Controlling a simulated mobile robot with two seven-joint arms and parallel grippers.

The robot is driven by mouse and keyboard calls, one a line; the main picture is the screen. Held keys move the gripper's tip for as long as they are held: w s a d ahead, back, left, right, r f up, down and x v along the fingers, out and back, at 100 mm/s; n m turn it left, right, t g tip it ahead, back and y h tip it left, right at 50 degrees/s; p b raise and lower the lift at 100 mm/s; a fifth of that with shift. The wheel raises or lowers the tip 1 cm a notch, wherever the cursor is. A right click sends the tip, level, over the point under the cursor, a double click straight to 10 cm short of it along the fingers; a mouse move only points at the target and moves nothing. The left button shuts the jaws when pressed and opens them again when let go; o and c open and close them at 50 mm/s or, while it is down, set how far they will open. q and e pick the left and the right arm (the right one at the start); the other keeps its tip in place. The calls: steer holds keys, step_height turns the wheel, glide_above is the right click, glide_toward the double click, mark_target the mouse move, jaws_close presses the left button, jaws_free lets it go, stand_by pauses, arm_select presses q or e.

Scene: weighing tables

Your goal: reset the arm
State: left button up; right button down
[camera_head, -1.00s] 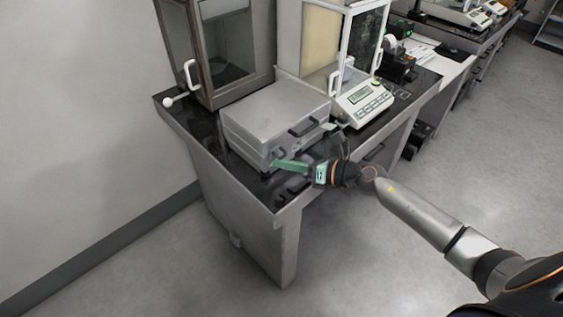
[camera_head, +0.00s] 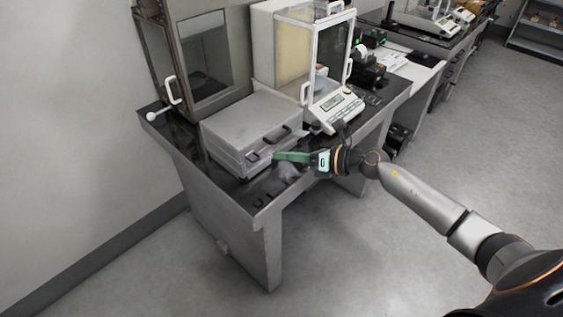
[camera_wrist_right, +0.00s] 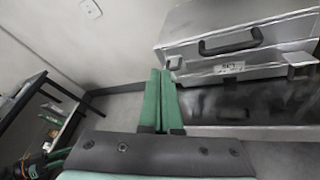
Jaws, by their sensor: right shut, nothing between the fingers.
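My right arm reaches in from the right in the head view. Its right gripper (camera_head: 277,157) is at the front of the table, beside the front face of a silver case (camera_head: 245,122). The green fingers are together with nothing between them. In the right wrist view the shut right gripper (camera_wrist_right: 160,75) points forward, with the silver case (camera_wrist_right: 235,50) and its dark handle to the right. I cannot tell from the views whether the fingers touch the case. My left gripper is not in view.
The dark-topped table (camera_head: 185,150) carries a glass-fronted cabinet (camera_head: 205,60) at the left and a balance (camera_head: 335,108) with a glass enclosure behind the case. More equipment stands on the tables at the back right. The floor (camera_head: 400,265) in front is clear.

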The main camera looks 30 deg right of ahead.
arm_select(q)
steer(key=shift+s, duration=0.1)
arm_select(e)
steer(key=shift+d+r, duration=0.15)
stand_by(0.3)
